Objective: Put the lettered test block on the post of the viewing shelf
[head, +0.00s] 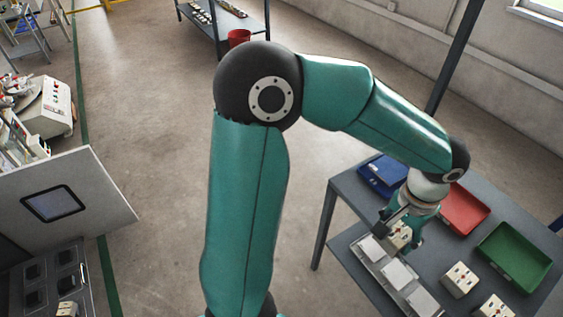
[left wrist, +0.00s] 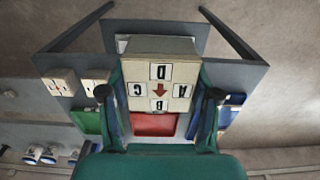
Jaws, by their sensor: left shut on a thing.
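The lettered test block (left wrist: 160,74) is a cream block in my left gripper (left wrist: 158,97). The left wrist view shows its face with the letters D, C, A and B around a red arrow. The fingers are shut on its two sides. In the head view the left gripper (head: 402,226) points down at the table, with the block (head: 399,238) over or at the far end of a light grey rack (head: 376,274) with white square plates. I cannot tell whether the block touches the rack. No post is clearly visible. My right gripper is not in view.
The dark grey table (head: 345,196) holds a blue tray (head: 378,176), a red tray (head: 466,212), a green tray (head: 515,256) and two loose cream blocks (head: 460,280) at the front right. A white machine panel (head: 100,190) stands at the left. Floor between is clear.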

